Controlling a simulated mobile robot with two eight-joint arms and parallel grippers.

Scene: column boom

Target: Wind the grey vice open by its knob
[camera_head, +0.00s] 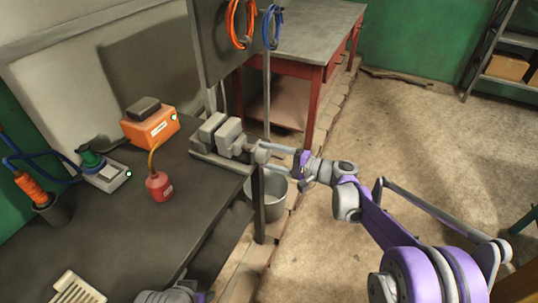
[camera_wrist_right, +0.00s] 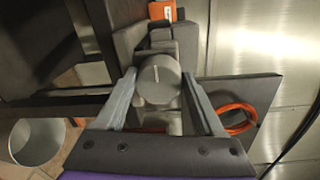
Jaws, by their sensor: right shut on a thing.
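The grey vice (camera_head: 229,134) sits at the far right edge of the dark workbench. Its two jaw blocks stand close together with a narrow gap. Its round grey knob (camera_wrist_right: 160,80) faces the right wrist camera, with a light line on its face near upright. My right gripper (camera_head: 264,153) reaches in from the right and is shut on the knob, one finger on each side. In the wrist view the gripper (camera_wrist_right: 159,84) frames the knob, with the vice body behind it. At the bottom edge of the head view a grey and purple part of mine shows, but no left fingers.
An orange box (camera_head: 151,127), a red oil can (camera_head: 159,186) and a soldering station (camera_head: 105,173) stand on the bench (camera_head: 125,235). A bucket (camera_head: 267,196) is on the floor below the vice. A dark panel with hoses stands behind. Floor at right is clear.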

